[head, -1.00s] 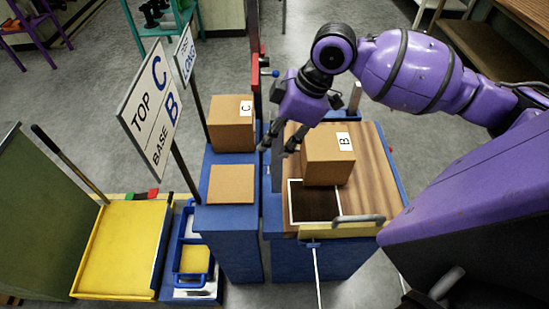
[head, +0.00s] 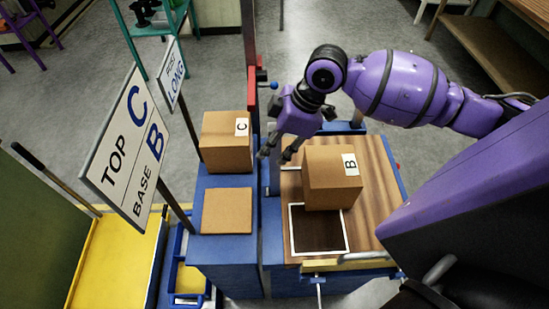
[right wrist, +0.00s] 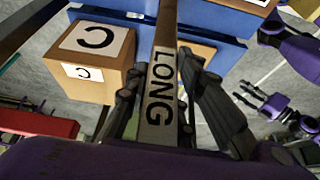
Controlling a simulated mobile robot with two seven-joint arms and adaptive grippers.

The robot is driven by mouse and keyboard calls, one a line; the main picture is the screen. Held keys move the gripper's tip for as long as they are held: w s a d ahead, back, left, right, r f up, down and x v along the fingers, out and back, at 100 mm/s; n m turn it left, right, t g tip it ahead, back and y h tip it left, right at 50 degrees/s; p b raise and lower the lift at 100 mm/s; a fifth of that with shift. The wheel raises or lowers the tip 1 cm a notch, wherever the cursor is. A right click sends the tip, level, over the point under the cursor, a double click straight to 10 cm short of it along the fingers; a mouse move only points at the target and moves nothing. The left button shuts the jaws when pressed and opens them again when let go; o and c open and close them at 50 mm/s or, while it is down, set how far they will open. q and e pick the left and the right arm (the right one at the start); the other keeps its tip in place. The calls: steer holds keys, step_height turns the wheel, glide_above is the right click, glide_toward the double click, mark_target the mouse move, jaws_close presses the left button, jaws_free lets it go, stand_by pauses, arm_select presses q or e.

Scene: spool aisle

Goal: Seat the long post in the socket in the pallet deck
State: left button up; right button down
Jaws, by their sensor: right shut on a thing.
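My right gripper (head: 275,156) is shut on the long post (right wrist: 160,100), a pale bar marked LONG. In the right wrist view the post stands between the two dark fingers and runs away from the camera. In the head view the arm and gripper hide most of the post. The gripper hangs left of box B, by the left edge of the wooden pallet deck (head: 375,222). A dark, white-outlined square (head: 318,235) lies in the deck; I cannot tell whether it is the socket. Part of my left gripper (right wrist: 268,105) shows at the right wrist view's right side; its jaw state is unclear.
Box B (head: 330,180) stands on the deck behind the dark square. Box C (head: 226,142) and a flat brown pad (head: 227,211) are on the blue stand to the left. Two signs (head: 128,150) on poles and a yellow tray (head: 115,260) are farther left.

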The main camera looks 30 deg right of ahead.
step_height(320, 180, down, 4)
steer(key=shift+f, duration=0.1)
steer(key=shift+w+f, duration=0.1)
steer(key=c, duration=1.5)
jaws_free()
steer(key=shift+d+r, duration=0.15)
steer(key=shift+r, duration=0.25)
arm_select(q)
steer(key=shift+w+d+r+p, duration=0.25)
steer(key=shift+w+r, duration=0.1)
steer(key=shift+w, duration=0.1)
steer(key=shift+w+d+r+p, duration=0.15)
steer(key=shift+w+d+r, duration=0.05)
steer(key=shift+w+r, duration=0.2)
arm_select(e)
glide_toward(275, 158)
steer(key=shift+w+d, duration=0.5)
steer(key=shift+d, duration=0.2)
arm_select(q)
steer(key=shift+s+a+f, duration=0.1)
steer(key=shift+s+f, duration=0.05)
